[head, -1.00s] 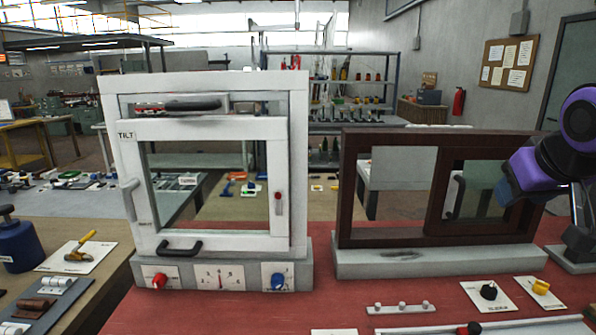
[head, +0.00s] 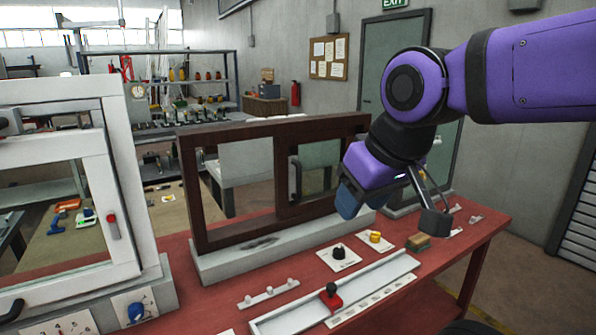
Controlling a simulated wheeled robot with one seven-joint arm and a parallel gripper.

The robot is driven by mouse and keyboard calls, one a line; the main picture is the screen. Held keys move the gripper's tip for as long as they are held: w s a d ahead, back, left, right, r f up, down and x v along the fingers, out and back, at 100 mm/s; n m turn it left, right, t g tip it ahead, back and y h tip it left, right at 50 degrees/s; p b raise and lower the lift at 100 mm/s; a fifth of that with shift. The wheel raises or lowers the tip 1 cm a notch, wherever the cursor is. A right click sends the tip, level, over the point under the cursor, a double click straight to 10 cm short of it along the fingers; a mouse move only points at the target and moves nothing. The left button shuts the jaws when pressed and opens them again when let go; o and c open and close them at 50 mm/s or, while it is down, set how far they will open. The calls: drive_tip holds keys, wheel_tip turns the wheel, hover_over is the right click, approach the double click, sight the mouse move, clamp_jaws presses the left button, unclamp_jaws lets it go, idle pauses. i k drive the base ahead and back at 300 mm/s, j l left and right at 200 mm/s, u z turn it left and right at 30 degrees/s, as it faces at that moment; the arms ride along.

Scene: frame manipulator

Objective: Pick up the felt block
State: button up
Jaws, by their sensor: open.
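A small block with a greenish top and tan side (head: 418,242) lies on the red bench top, near its right end. It looks like the felt block, but it is too small to be sure of its material. My gripper (head: 393,215) hangs above the bench, in front of the right part of the brown window frame. Its blue finger and dark finger are spread wide, with nothing seen between them.
The brown sliding window frame (head: 235,243) stands behind on a grey base. A black knob (head: 338,252) and a yellow knob (head: 375,236) sit on white cards left of the block. A rail with a red slider (head: 332,297) lies in front. The white window (head: 135,190) stands at left.

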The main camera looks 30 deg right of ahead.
sight(420, 242)
drive_tip(key=z, duration=1.45)
